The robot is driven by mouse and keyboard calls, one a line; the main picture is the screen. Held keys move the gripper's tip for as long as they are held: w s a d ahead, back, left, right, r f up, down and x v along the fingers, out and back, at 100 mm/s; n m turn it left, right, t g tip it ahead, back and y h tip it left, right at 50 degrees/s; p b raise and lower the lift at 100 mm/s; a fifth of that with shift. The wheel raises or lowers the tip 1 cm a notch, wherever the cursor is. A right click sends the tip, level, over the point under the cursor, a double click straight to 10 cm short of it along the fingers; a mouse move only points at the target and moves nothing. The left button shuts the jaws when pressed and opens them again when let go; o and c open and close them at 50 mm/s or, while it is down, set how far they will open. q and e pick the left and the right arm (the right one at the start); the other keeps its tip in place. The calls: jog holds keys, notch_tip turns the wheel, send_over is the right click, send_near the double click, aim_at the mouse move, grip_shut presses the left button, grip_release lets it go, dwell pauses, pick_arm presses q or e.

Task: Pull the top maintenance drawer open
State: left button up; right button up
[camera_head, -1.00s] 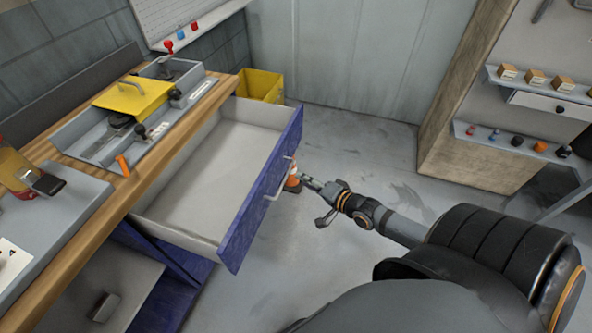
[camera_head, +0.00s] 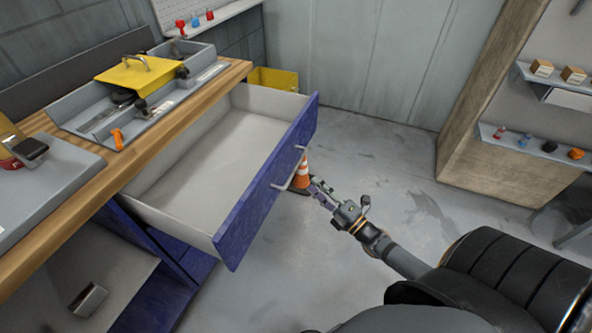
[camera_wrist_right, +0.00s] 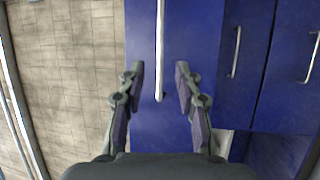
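The top drawer (camera_head: 205,165) is pulled far out from under the wooden worktop, and its pale inside looks empty. Its blue front (camera_head: 262,190) has a light bar handle (camera_head: 289,177). My right gripper (camera_head: 320,187) is just outside the handle in the head view. In the right wrist view its two fingers (camera_wrist_right: 160,82) are spread, with the handle (camera_wrist_right: 160,45) running between them and a gap on each side. It grips nothing. My left gripper is not in view.
An orange and white cone (camera_head: 302,172) stands on the floor behind the handle. A grey tray with a yellow lid (camera_head: 140,82) sits on the worktop (camera_head: 70,205). A yellow bin (camera_head: 275,78) is behind the drawer. The floor to the right is clear up to the wooden cabinet (camera_head: 500,125).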

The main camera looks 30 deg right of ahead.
aim_at(296, 167)
jog(key=b+x, duration=0.1)
jog(key=x, duration=0.8)
jog(key=shift+w, duration=0.35)
grip_shut()
